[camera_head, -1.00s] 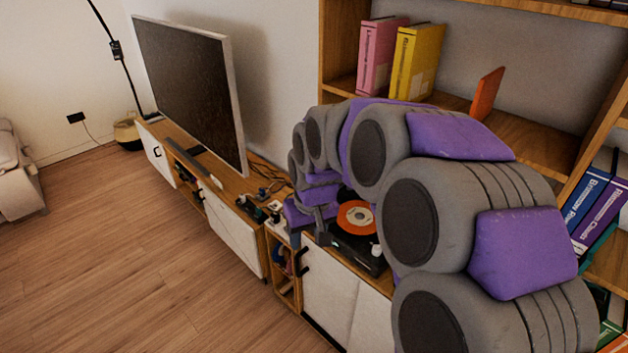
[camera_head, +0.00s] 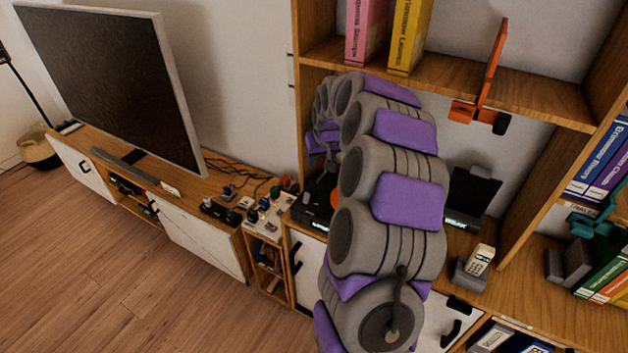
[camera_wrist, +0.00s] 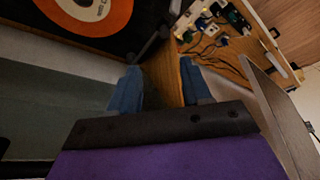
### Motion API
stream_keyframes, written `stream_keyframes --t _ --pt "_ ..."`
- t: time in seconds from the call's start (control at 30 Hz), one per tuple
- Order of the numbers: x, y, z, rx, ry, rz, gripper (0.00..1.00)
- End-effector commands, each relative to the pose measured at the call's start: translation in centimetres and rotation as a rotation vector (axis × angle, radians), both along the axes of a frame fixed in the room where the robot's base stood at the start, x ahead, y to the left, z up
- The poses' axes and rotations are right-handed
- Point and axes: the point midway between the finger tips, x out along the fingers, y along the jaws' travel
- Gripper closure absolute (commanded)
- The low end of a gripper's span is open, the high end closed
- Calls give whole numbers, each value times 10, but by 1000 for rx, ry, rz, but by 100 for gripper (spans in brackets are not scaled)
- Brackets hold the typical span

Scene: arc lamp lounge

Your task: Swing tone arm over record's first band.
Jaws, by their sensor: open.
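The black turntable (camera_head: 312,210) stands on the low wooden cabinet, mostly hidden behind my arm in the head view. A sliver of its orange record (camera_head: 334,199) shows beside the arm. In the wrist view the record (camera_wrist: 118,18), with a pale label, lies on the turntable's dark top (camera_wrist: 148,14) at the upper left. A thin grey bar (camera_wrist: 150,46) sits near the turntable's corner; I cannot tell if it is the tone arm. My gripper (camera_wrist: 160,88) is open, its blue fingers apart with nothing seen between them, beyond the turntable's edge.
A white board with knobs and cables (camera_head: 268,214) stands left of the turntable. A large television (camera_head: 115,80) is farther left. A shelf with books (camera_head: 410,35) overhangs behind my arm. Floor at left is clear.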

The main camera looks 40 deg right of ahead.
Motion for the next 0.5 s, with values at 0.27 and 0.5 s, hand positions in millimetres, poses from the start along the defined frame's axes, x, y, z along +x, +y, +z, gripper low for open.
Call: stream_keyframes --t 0.27,0.5 --pt "20 -2 -55 -2 5 4 52" --pt "36 -12 -98 2 5 2 52"
